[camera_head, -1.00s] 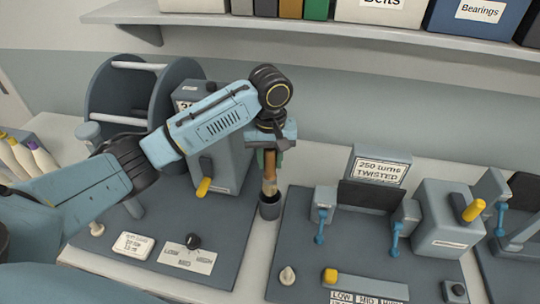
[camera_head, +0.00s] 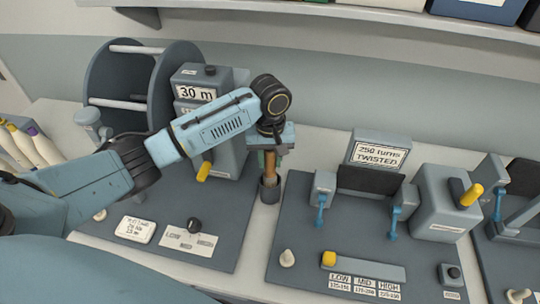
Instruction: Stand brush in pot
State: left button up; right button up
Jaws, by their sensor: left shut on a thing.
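The brush (camera_head: 270,165) has a brown handle and hangs roughly upright below my left gripper (camera_head: 270,150). The gripper is shut on the upper part of the brush, which it hides. The pot (camera_head: 270,193) is a small dark grey cup in the gap between two grey base plates. The brush's lower end is at the pot's mouth and appears to be inside its rim; the pot hides the tip. My right gripper is not in view.
A grey box with a "30 m" sign (camera_head: 195,92) and a yellow-ended lever (camera_head: 203,171) stands close left of the pot. The "250 turns TWISTED" winder (camera_head: 378,153) stands to the right.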

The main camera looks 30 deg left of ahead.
pick_arm(q)
jog(key=o, duration=1.1)
jog(key=shift+c, duration=0.2)
notch_tip(320, 180, up, 12)
jog(key=shift+r+p, duration=0.15)
jog(key=shift+p, duration=0.15)
jog(key=shift+r, duration=0.55)
